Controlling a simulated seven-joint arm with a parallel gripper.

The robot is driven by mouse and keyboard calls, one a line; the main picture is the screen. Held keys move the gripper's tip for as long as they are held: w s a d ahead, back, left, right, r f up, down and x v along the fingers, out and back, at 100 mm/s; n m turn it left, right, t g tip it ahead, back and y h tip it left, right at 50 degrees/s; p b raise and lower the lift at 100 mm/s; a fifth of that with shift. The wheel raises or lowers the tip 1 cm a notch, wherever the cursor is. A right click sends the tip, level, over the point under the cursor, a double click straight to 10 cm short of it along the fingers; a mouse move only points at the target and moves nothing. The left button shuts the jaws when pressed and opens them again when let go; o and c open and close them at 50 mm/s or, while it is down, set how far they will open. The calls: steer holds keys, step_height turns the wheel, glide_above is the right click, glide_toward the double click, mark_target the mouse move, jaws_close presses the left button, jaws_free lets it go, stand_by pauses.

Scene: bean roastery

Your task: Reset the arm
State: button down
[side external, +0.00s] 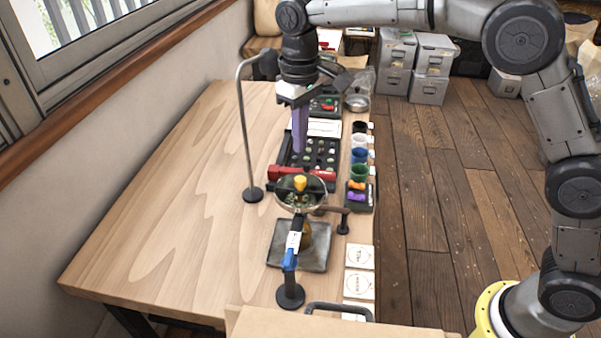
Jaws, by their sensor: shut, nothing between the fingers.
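My gripper (299,145) points straight down above the far part of the wooden table (170,200). Its long purple fingers look shut together, with nothing seen between them. They hang over or just beside a black tray (320,155) with several small round items in it. The picture is too small to tell how far the tips are above the tray.
A red tool (302,173), a glass dish (301,195) on a stand, a grey metal tray (280,258) and several coloured cups (360,157) line the right side. The table's left half is clear.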

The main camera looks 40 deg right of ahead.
steer(key=s+d+r+m+t, duration=0.2)
steer(key=s+d+r+t, duration=0.2)
steer(key=s+d+r, duration=0.85)
steer(key=s+d+f, duration=0.1)
steer(key=s+f, duration=0.4)
steer(key=s, duration=0.4)
steer(key=s+d+f+m+t, duration=0.1)
steer(key=s+d+f, duration=0.1)
steer(key=s+f, duration=0.3)
steer(key=s, duration=0.3)
steer(key=shift+s+f+t, duration=0.3)
steer(key=shift+s+f, duration=0.1)
